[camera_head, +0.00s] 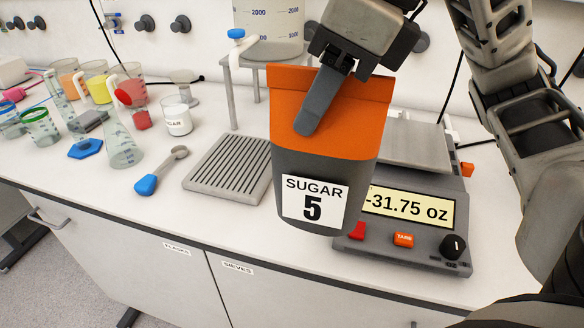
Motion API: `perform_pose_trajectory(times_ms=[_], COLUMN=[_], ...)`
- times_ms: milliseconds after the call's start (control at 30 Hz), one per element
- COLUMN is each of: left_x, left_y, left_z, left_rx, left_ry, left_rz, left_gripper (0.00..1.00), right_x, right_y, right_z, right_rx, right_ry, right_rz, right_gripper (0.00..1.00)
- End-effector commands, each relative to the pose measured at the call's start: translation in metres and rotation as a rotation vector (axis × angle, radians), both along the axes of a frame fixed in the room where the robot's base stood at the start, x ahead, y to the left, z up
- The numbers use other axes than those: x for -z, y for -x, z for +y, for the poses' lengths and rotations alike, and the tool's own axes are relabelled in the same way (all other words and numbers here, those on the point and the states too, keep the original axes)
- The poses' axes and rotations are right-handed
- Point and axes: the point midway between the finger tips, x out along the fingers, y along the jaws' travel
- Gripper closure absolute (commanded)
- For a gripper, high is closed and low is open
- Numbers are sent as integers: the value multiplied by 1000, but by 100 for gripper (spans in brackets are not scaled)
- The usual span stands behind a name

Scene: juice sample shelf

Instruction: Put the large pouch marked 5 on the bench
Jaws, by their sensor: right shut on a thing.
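The large pouch (330,165) is orange at the top and dark grey below, with a white label reading "SUGAR 5". My right gripper (318,100) is shut on its upper part, one grey finger lying across the orange front. The pouch hangs upright in front of the scale, covering the scale's left part. I cannot tell whether its bottom touches anything. The white bench (215,213) runs across the view, with bare top to the left of the pouch. My left gripper is not in view.
A scale (420,235) reading "-31.75 oz" stands right of the pouch. A grey slotted tray (230,165) lies to its left, with a blue-handled scoop (155,178) further left. A stand with a large container (270,30) is behind. Several flasks and beakers crowd the left.

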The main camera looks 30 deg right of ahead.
Motion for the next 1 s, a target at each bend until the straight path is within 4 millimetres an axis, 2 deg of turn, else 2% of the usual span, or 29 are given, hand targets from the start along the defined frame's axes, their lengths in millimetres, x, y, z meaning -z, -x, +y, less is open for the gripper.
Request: perform_pose_trajectory(times_ms=[200,433,500,700,1000], left_x=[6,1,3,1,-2], left_y=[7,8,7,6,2], left_z=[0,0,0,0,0], left_rx=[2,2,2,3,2], left_ry=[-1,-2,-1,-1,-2], left_rz=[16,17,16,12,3], left_gripper=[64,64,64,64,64], right_x=[18,37,51,76,93], right_y=[-35,-77,-85,-105,-118], right_z=[-16,-35,-38,-46,-51], right_rx=[5,6,3,0,0], right_ry=[-3,0,-1,0,-2], right_rz=[4,3,4,-1,-2], right_gripper=[100,100,100,100,100])
